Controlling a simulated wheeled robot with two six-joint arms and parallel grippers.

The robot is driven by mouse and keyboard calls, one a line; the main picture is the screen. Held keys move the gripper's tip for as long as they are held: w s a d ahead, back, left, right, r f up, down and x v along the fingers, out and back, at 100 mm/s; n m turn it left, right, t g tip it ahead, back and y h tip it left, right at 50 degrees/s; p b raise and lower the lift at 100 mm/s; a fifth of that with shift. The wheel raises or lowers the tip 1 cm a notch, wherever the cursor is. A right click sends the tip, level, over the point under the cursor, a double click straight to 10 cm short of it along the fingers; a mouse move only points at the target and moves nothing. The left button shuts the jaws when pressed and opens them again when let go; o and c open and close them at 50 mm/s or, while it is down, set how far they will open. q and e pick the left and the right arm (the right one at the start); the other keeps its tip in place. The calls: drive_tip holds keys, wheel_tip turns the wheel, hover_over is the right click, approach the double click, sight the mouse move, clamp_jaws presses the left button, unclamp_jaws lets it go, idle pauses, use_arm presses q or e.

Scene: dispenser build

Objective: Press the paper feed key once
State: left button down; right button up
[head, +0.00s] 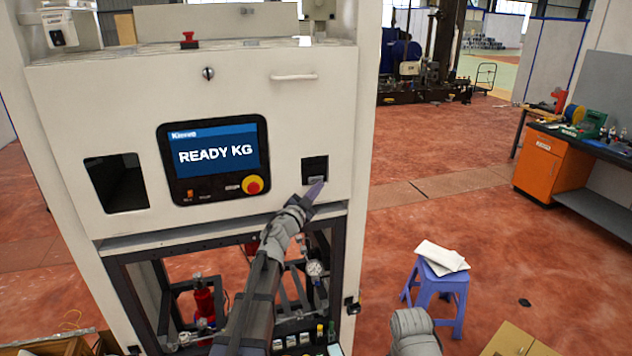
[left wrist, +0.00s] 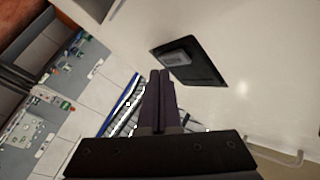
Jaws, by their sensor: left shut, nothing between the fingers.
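A dark square panel (head: 315,168) is set in the white cabinet front, right of the screen. It carries a small grey block, which looks like the paper feed key; the block shows best in the left wrist view (left wrist: 177,58). My left gripper (head: 319,186) is shut and empty, its purple fingertips at the panel's lower edge in the head view. In the left wrist view, the fingertips (left wrist: 160,74) appear just beside the panel's edge, off the grey block in the picture. I cannot tell the depth gap to the panel. My right gripper is not in view.
The screen (head: 210,155) reads "READY KG", with a red-and-yellow stop button (head: 253,185) below it. A dark square opening (head: 117,183) lies at the left of the cabinet. A white handle (head: 294,77) sits above the panel. A blue stool (head: 438,287) stands at right.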

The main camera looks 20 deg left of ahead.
use_arm(q)
drive_tip(key=shift+w+a, duration=0.25)
drive_tip(key=shift+w, duration=0.05)
drive_tip(key=shift+w+a, duration=0.2)
drive_tip(key=shift+w, duration=0.15)
idle(0.8)
drive_tip(key=shift+s, duration=0.1)
drive_tip(key=shift+s+d, duration=0.45)
drive_tip(key=shift+s, duration=0.15)
idle(0.3)
drive_tip(key=s+d, duration=0.1)
drive_tip(key=s, duration=0.1)
drive_tip(key=s+d, duration=0.1)
drive_tip(key=s, duration=0.1)
drive_tip(key=shift+d, duration=0.4)
idle(0.5)
